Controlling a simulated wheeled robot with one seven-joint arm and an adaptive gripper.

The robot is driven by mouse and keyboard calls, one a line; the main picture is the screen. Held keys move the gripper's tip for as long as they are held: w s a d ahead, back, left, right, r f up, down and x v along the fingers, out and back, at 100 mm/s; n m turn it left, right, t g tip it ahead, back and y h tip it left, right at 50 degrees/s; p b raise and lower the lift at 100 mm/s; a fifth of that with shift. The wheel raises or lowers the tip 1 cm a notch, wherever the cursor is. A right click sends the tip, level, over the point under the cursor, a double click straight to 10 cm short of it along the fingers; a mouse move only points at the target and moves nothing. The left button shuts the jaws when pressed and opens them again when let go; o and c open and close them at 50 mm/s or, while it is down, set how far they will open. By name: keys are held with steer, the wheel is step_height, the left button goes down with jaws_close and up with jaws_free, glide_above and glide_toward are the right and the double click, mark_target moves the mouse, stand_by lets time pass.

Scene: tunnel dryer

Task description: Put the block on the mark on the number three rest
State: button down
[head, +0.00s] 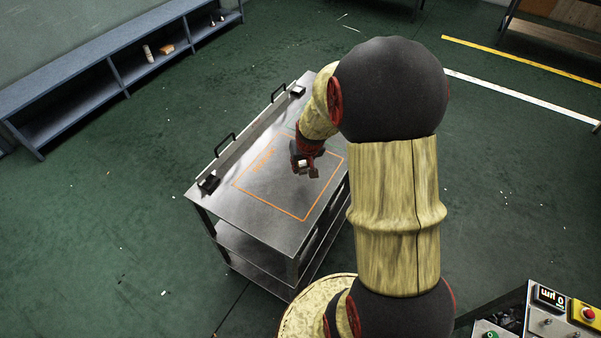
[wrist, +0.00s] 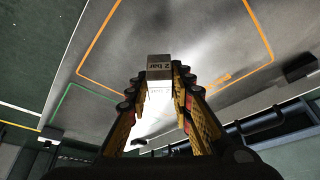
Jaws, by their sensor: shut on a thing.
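My gripper (wrist: 160,80) is shut on a small pale block (wrist: 159,62) with "2 bar" printed on one face. The block sits between the fingertips in the wrist view. In the head view my gripper (head: 305,165) hangs over the grey metal top of a cart (head: 254,206), within an orange outlined rectangle (head: 269,210). The orange outline also shows in the wrist view (wrist: 97,42). Whether the block touches the top is not clear. I cannot read a number three on anything, and my arm covers part of the cart's right side.
The cart has a raised edge with black handles (head: 224,145) along its left side. A green line (wrist: 75,90) lies near the orange outline. A low blue-grey shelf (head: 105,63) runs along the wall. A control box (head: 560,308) stands at bottom right. Floor left of the cart is open.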

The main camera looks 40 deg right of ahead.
steer(key=f, duration=0.1)
steer(key=w+d+f, duration=0.1)
steer(key=w+f+b, duration=0.1)
steer(key=shift+w+d+f, duration=0.15)
steer(key=shift+w+d, duration=0.05)
steer(key=shift+d, duration=0.15)
steer(key=shift+w+d+f+b, duration=0.15)
steer(key=shift+f+b, duration=0.5)
steer(key=shift+f, duration=1)
steer(key=shift+f, duration=0.1)
steer(key=shift+f, duration=0.1)
steer(key=c, duration=1.6)
jaws_free()
